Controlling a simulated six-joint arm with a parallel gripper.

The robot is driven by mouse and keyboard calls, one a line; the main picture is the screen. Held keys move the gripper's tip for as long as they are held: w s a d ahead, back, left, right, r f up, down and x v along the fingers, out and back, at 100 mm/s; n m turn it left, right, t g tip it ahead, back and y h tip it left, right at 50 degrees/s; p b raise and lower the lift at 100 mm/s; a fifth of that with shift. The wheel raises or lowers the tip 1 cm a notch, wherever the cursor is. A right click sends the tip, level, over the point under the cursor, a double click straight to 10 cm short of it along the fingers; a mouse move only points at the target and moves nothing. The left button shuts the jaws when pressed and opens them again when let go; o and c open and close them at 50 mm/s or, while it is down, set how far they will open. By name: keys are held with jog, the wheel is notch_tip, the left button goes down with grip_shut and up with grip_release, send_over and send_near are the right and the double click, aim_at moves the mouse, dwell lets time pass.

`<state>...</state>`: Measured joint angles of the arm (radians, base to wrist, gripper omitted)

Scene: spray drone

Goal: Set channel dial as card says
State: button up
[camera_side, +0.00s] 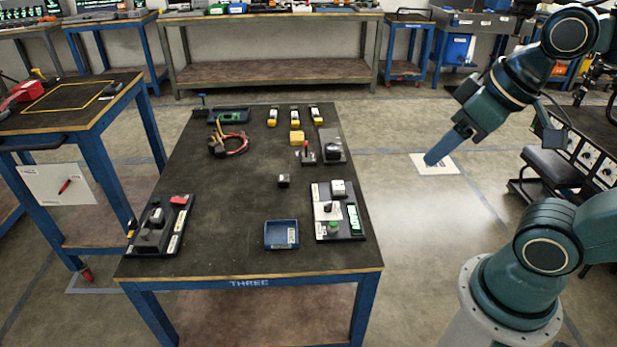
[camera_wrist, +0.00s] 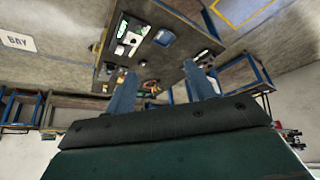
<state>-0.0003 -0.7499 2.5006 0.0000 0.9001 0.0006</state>
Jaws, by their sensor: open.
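A control panel (camera_side: 318,232) lies on the right front of the dark table marked THREE. It carries a white plate with a dark knob (camera_side: 327,207), which may be the channel dial, a green button (camera_side: 333,227) and a lit green display (camera_side: 353,217). The knob's setting is too small to read. A white sheet (camera_side: 60,184) with a red pen hangs on the left table; I cannot tell whether it is the card. My gripper (camera_side: 437,155) is in the air right of the table, clear of the panel. Its two blue fingers (camera_wrist: 160,70) stand apart and empty in the wrist view.
A blue tray (camera_side: 268,246) sits left of the panel. A switch box (camera_side: 141,244) is at the table's left front corner. Several yellow-and-white blocks, cables (camera_side: 233,146) and a small lever (camera_side: 307,150) stand farther back. The table's middle is mostly clear.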

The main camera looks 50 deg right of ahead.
jog(key=g, duration=0.6)
send_over(328, 207)
jog(key=w, duration=0.1)
notch_tip(328, 207, down, 31)
jog(key=shift+d+r, duration=0.1)
jog(key=shift+d, duration=0.35)
jog(key=shift+f, duration=6.85)
